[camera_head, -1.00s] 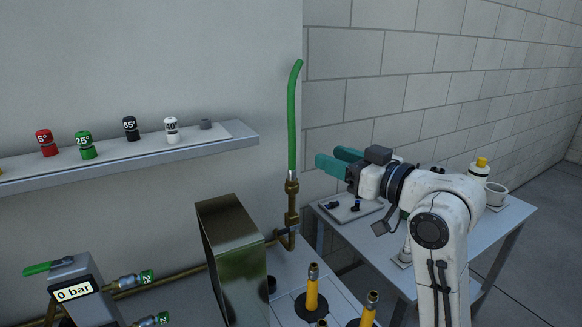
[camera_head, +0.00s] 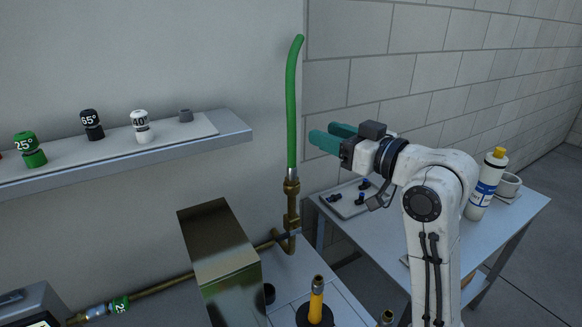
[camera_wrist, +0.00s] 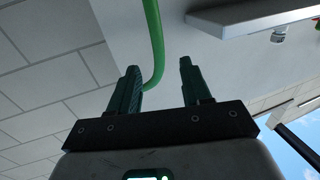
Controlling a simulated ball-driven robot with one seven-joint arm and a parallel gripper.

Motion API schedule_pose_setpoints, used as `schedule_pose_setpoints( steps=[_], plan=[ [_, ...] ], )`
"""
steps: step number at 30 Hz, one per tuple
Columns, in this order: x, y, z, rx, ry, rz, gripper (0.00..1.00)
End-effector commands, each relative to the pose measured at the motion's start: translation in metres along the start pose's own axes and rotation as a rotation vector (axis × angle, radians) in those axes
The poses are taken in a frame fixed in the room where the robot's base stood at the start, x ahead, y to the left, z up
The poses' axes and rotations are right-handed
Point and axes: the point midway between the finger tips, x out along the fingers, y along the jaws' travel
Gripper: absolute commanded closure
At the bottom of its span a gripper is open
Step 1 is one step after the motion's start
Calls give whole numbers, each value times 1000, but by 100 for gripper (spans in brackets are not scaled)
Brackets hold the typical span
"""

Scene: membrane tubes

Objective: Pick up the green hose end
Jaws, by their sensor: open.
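A green hose (camera_head: 291,105) stands upright from a brass fitting (camera_head: 291,205) in the head view, and its free top end (camera_head: 297,42) bends a little to the right. My gripper (camera_head: 331,137), with teal fingers, is open and empty to the right of the hose, level with its lower half. In the wrist view the hose (camera_wrist: 155,50) passes behind my left finger and on up toward the top edge. My open fingers (camera_wrist: 160,80) show there with a gap between them. Whether a finger touches the hose cannot be told.
A shelf (camera_head: 225,133) with several numbered caps is at the left. A metal box (camera_head: 220,245) and a yellow-handled part (camera_head: 316,300) stand below the hose. A side table (camera_head: 500,225) at the right holds a tray (camera_head: 345,205), a white bottle (camera_head: 487,185) and a cup.

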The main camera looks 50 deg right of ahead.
Motion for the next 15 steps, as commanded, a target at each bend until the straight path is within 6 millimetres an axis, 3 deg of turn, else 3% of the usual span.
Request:
schedule_pose_setpoints(
  steps=[7, 15],
  plan=[
    [0, 0, 24, 0, 0, 1, 52],
    [0, 0, 64, 0, 0, 1, 52]
  ],
)
